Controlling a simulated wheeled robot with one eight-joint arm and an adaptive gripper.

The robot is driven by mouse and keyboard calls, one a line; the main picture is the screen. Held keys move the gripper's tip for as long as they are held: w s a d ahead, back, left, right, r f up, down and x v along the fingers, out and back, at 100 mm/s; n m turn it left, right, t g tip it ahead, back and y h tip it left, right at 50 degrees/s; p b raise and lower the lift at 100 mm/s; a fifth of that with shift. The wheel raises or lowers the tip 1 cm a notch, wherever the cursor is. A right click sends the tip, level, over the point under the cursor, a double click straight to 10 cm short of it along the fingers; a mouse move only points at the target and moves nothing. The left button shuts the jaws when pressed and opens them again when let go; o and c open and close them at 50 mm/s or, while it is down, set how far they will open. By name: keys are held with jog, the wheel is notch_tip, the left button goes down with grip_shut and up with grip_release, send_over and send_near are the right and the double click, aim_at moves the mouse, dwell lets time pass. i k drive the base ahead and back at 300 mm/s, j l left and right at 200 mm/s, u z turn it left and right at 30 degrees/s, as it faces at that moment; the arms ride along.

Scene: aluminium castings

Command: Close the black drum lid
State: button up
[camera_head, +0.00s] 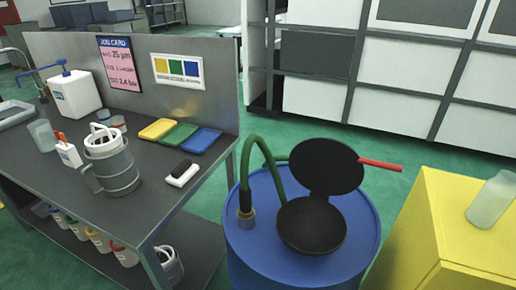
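A blue drum (262,235) stands on the green floor, right of the workbench. Its black lid (326,166) is open and stands tilted up at the back of a round black base (311,226) on the drum top. A red handle (381,164) sticks out to the right from the lid. A green hose (262,146) arches from a brass fitting on the drum top, left of the base. My gripper does not show in this view.
A dark workbench (135,208) at left holds a grey jug (113,172), a white jerrycan (75,94) and coloured pads. A yellow cabinet (436,225) with a translucent cylinder (491,199) on it stands close right of the drum. Green floor is free behind the drum.

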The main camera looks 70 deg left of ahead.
aim_at(330, 167)
jog(key=u, duration=1.95)
